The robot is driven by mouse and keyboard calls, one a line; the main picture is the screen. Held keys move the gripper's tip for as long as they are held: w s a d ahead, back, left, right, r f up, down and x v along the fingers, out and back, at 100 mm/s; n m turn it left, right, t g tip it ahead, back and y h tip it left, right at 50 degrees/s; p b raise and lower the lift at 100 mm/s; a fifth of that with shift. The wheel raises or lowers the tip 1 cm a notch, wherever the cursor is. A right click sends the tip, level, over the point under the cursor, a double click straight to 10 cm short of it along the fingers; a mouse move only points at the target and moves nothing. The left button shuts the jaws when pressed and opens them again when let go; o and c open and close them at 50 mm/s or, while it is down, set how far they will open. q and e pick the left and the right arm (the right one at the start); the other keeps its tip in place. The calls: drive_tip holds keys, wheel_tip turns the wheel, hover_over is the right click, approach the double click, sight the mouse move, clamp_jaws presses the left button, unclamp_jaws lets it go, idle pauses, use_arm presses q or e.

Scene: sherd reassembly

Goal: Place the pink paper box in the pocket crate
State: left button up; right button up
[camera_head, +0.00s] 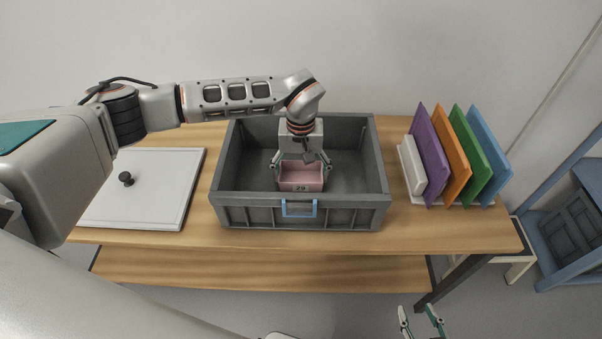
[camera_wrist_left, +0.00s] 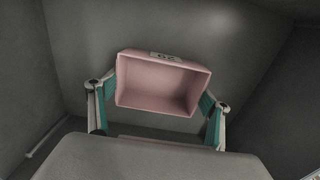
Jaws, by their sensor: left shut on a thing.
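The pink paper box (camera_head: 302,175) is open-topped and carries a dark number label on its front. My left gripper (camera_head: 301,165) is shut on it, with one finger at each side. Box and fingers are inside the grey crate (camera_head: 230,197), within its walls. In the left wrist view the pink box (camera_wrist_left: 160,85) is empty and sits between the teal finger pads of the left gripper (camera_wrist_left: 160,104). I cannot tell whether the box touches the crate floor. My right gripper (camera_head: 422,322) is low at the bottom edge, apart from the table, with its two fingers spread and nothing between them.
A blue frame (camera_head: 575,210) is at the far right.

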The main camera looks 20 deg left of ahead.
use_arm(q)
drive_tip(key=shift+f, duration=0.15)
drive_tip(key=o, duration=1)
drive_tip(key=shift+c, duration=0.2)
wheel_tip(320, 180, up, 12)
